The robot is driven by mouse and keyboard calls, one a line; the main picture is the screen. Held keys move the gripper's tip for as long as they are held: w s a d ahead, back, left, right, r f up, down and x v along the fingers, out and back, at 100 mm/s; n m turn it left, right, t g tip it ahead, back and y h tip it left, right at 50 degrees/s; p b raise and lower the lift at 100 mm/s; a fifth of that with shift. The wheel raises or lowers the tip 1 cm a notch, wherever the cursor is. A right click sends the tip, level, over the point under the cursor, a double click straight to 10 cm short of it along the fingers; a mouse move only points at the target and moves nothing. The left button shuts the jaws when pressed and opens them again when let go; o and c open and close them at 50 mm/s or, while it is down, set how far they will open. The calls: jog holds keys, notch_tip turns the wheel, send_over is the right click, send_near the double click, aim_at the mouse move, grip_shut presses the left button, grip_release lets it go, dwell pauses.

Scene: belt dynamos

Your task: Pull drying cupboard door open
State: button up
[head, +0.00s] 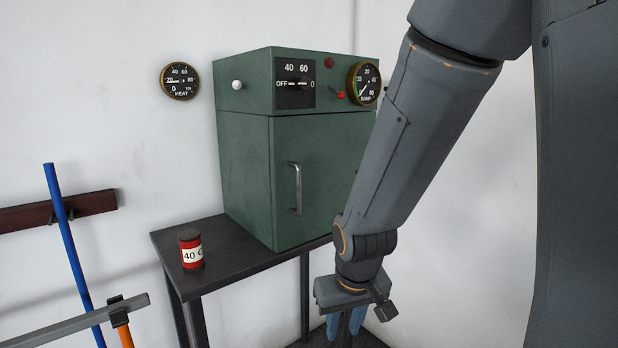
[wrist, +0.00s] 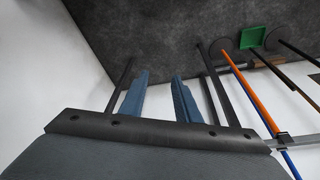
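The drying cupboard (head: 240,150) is a green metal box on a dark table. Its door (head: 325,165) looks shut and carries a vertical silver handle (head: 296,188) left of its middle. My gripper (head: 345,325) hangs low in the head view, below and to the right of the handle, in front of the table. It points down and is apart from the door. In the wrist view its two blue fingers (wrist: 158,95) stand well apart with nothing between them. Part of the door's right side is hidden behind my arm.
A red can (head: 190,250) stands on the table (head: 215,282), left of the cupboard. A round heat gauge (head: 180,81) hangs on the wall. Blue (head: 70,240) and orange (head: 122,328) handled tools lean at the left. A green dustpan-like piece (wrist: 253,36) lies on the floor.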

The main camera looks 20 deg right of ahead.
jog(key=w+d+r+t+p, duration=0.1)
jog(key=w+r+t, duration=0.25)
jog(key=w, duration=0.55)
jog(key=n+t+y+p, duration=0.2)
jog(key=t+y+p, duration=0.15)
jog(key=t, duration=0.75)
send_near(300, 177)
jog(key=w, duration=0.3)
jog(key=shift+y, duration=0.25)
jog(key=x, duration=0.2)
jog(key=p+x, duration=0.1)
jog(key=x, duration=0.4)
jog(key=shift+w+a, duration=0.3)
jog(key=shift+a, duration=0.05)
grip_shut()
